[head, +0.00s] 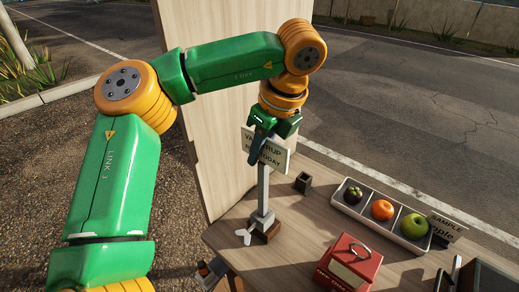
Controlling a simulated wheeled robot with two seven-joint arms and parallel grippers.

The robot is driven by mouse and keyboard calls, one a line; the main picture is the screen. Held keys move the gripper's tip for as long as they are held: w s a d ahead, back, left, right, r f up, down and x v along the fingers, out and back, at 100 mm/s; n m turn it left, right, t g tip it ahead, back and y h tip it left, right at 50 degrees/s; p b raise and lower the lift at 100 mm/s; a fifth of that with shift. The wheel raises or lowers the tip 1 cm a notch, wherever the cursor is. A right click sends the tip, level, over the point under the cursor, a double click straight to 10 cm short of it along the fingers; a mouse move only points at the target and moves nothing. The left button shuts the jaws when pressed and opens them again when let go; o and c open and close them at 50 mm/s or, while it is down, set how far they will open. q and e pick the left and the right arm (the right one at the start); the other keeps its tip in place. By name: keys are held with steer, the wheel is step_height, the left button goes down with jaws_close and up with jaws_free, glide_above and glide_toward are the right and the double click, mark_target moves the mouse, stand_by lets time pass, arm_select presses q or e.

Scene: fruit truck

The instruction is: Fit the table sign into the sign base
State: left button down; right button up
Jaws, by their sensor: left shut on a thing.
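My left gripper (261,150) is shut on the table sign (274,155), a pale lettered board on a grey post. The sign is upright, and the gripper's dark fingers cover part of its lettering. A pale wing-shaped knob (243,236) shows at the left side of the base. My right gripper is not in view.
A red box (348,262) stands right of the base. A small dark square holder (302,183) is behind it. A tray (349,207) holds a dark fruit, an orange and a green apple, with a sample sign (447,228) beside it. A wooden panel (222,120) rises behind my arm.

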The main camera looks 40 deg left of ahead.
mark_target(269, 139)
arm_select(q)
steer(key=shift+f+b, duration=0.4)
steer(key=shift+f, duration=0.05)
steer(key=c, duration=0.7)
jaws_free()
steer(key=shift+r, duration=0.1)
steer(key=shift+d+r, duration=0.1)
steer(key=shift+r, duration=0.3)
steer(key=p+v, duration=0.1)
steer(key=v, duration=0.4)
steer(key=shift+d+r+p, duration=0.1)
steer(key=shift+r+p, duration=0.15)
steer(key=shift+p, duration=0.15)
steer(key=shift+s+d+r, duration=0.1)
steer(key=shift+d+r, duration=0.15)
steer(key=shift+r, duration=0.15)
steer(key=shift+a+f, duration=0.1)
steer(key=shift+a, duration=0.05)
